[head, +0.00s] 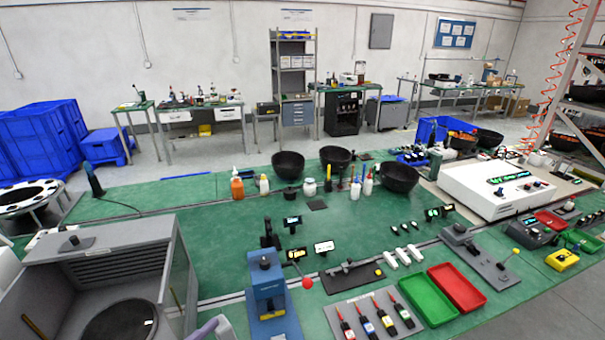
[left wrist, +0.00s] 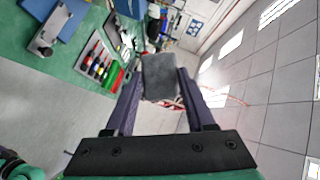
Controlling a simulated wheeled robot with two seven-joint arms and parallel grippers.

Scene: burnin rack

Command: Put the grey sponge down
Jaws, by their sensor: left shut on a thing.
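The grey sponge (left wrist: 160,76) is a dark grey block between the two fingers of my left gripper (left wrist: 160,88) in the left wrist view. The gripper is shut on it, with the sponge at the fingertips. It is held in the air, with the green bench top (left wrist: 75,32) at the upper left of that tilted view and floor below it. The sponge cannot be made out in the head view.
In the head view the green bench (head: 225,220) carries a blue press (head: 267,290), a green tray (head: 427,298), a red tray (head: 457,287), several black bowls and a grey open-fronted box (head: 100,235) at left. Bare bench lies left of centre.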

